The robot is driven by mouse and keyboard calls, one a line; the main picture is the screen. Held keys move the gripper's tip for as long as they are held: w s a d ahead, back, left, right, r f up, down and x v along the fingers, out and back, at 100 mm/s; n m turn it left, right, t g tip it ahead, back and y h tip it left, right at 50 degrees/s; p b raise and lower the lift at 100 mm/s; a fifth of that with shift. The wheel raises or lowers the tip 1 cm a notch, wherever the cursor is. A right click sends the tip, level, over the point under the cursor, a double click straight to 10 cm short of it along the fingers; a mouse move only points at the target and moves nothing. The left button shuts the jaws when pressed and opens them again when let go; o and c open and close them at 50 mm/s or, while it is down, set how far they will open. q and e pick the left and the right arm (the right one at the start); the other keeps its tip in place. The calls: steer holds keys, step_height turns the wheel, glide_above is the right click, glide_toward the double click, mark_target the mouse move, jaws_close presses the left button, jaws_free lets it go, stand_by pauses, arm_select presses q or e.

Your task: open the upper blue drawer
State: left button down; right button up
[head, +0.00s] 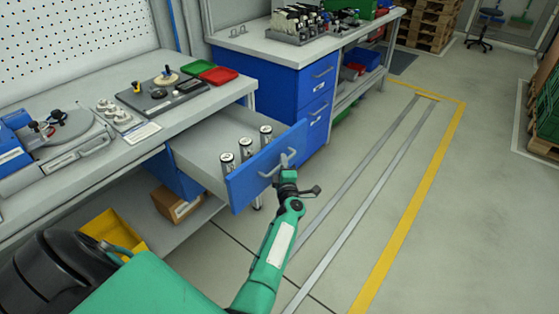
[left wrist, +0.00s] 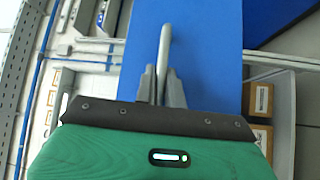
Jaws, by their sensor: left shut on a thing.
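The upper blue drawer (head: 250,178) is pulled out from under the left workbench. Several metal cylinders (head: 246,148) stand inside it. The grey bar handle (head: 284,160) is on its blue front. My left gripper (head: 286,176) is at this handle, and in the left wrist view the two grey fingers (left wrist: 160,86) are closed around the handle (left wrist: 166,45). The blue drawer front (left wrist: 205,50) fills the middle of that view. My right gripper is not in view.
The workbench top (head: 70,85) holds a dark fixture plate (head: 165,95) and red and green trays (head: 217,75). A yellow bin (head: 112,232) and a cardboard box (head: 175,205) sit below. Another blue drawer cabinet (head: 312,95) stands behind.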

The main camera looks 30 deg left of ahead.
arm_select(q)
steer(key=shift+s+d+f, duration=0.1)
steer(key=shift+d, duration=0.65)
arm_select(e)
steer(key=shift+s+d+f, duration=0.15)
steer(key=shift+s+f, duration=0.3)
arm_select(q)
steer(key=c, duration=1.5)
jaws_free()
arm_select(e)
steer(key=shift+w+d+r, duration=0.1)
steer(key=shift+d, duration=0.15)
